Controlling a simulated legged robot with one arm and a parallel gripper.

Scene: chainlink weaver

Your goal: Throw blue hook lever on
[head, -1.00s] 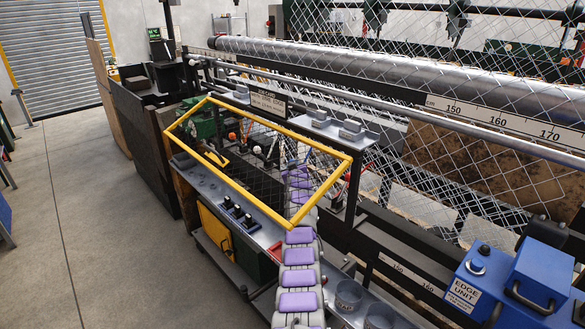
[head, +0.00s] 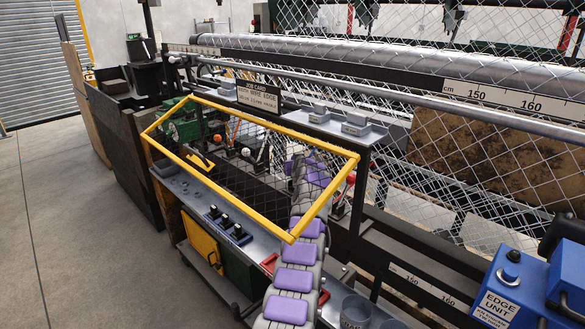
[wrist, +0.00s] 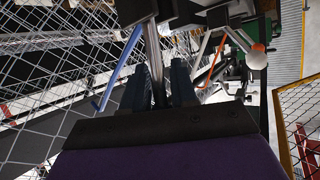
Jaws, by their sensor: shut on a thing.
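In the wrist view my gripper (wrist: 158,80) has its two dark fingers closed around an upright grey metal rod (wrist: 152,45). A blue hook-shaped bar (wrist: 120,68) slants down just left of the rod; I cannot tell whether the two are joined. An orange hook (wrist: 212,62) and a lever with a white ball knob (wrist: 257,57) are to the right. In the head view my purple-padded arm reaches behind the yellow-framed mesh guard (head: 222,208), and my fingers cannot be made out. Levers with an orange knob (head: 217,138) and a white knob (head: 246,152) stand left of the arm.
A red-knobbed lever (head: 351,178) stands right of the arm. The job card sign (head: 259,97) is above the guard. A blue edge unit (head: 535,285) is at lower right. Wire mesh (wrist: 45,110) fills the left of the wrist view. The floor (head: 75,230) at left is clear.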

